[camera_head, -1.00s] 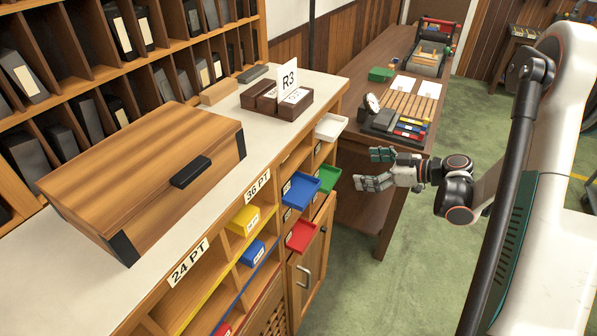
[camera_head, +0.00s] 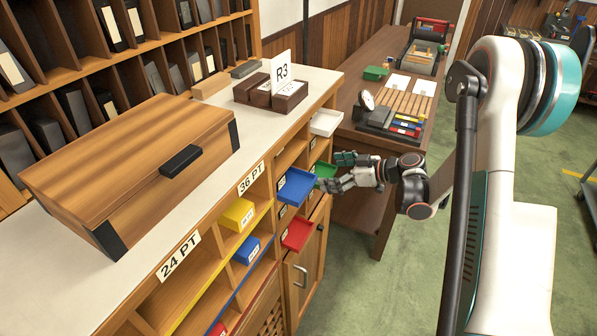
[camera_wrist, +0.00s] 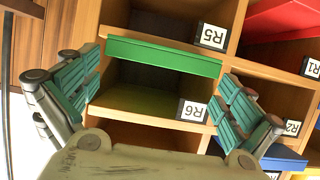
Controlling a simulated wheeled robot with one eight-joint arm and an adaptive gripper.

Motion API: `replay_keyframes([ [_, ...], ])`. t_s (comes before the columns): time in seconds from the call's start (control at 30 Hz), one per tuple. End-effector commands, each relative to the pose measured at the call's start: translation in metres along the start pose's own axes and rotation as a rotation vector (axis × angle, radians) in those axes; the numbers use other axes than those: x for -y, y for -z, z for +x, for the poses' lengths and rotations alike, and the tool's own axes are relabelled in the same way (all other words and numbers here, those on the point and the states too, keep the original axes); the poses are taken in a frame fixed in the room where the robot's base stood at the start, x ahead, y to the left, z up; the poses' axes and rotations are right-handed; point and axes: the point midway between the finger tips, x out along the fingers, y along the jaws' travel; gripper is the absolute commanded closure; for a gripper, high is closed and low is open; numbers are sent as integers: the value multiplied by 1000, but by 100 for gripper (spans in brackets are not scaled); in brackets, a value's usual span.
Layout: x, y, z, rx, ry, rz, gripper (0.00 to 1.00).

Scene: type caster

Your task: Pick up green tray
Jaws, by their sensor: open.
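The green tray (camera_head: 324,169) sticks out of a slot in the cabinet's end section, partly hidden behind my gripper in the head view. In the wrist view its bright green wall (camera_wrist: 165,56) runs across the upper middle, near the R5 and R6 labels. My gripper (camera_head: 336,172) is open at the tray. In the wrist view one finger stands to the left and one to the right of the tray, with the gap between the fingers (camera_wrist: 160,95) over it. I cannot tell whether either finger touches it.
A blue tray (camera_head: 295,186) and a red tray (camera_head: 297,234) stick out close to the left of my gripper. A white tray (camera_head: 326,122) is above. The brown table (camera_head: 352,205) stands behind, and green floor lies open to the right.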

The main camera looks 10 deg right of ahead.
Motion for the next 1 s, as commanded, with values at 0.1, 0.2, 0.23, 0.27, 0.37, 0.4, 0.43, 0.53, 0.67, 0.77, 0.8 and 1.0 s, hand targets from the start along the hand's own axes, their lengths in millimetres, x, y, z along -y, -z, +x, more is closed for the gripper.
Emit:
replay_keyframes([
  [0.1,1,-3,20,0,3,-2,0],
  [0.2,0,-2,30,0,0,-1,0],
  [0.23,0,-2,32,0,0,0,0],
  [0.27,0,-2,32,0,0,0,0],
  [0.37,0,-1,32,0,-1,0,0],
  [0.4,0,-1,32,0,-1,0,0],
  [0.43,0,-1,32,0,-1,0,0],
  [0.53,0,-1,32,0,-1,0,20],
  [0.67,0,-1,32,0,-1,0,50],
  [0.77,0,-1,32,0,-1,0,73],
  [0.8,0,0,32,-1,-1,0,76],
  [1.0,0,0,31,-1,-1,0,76],
])
